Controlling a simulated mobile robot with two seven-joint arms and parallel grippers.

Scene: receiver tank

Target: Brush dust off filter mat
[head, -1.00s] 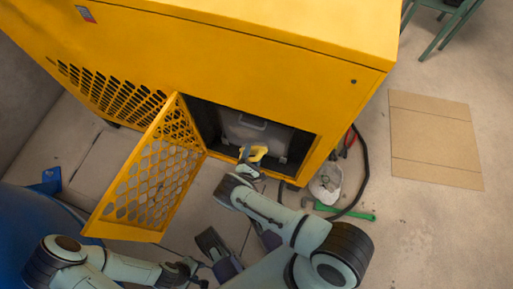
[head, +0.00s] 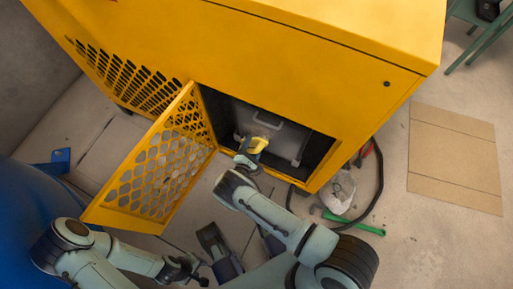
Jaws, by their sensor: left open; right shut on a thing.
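A grey panel with a handle (head: 283,143), which looks like the filter mat, sits inside the dark opening of the yellow cabinet (head: 290,65). My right gripper (head: 247,160) is at the mouth of the opening, shut on a yellow tool (head: 257,144) that looks like the brush. The tool is in front of the panel's lower left part. I cannot tell whether it touches the panel, and its bristles are not clear. Dust is too small to make out. My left gripper (head: 190,272) is open and empty, low in the picture outside the cabinet, left of my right arm.
The yellow lattice door (head: 160,165) stands swung open left of the opening. A black hose (head: 380,190), a whitish bag-like thing (head: 339,192) and a green-handled tool (head: 355,223) lie at the cabinet's right corner. Flat cardboard (head: 455,160) lies farther right. A blue tank (head: 25,225) is at lower left.

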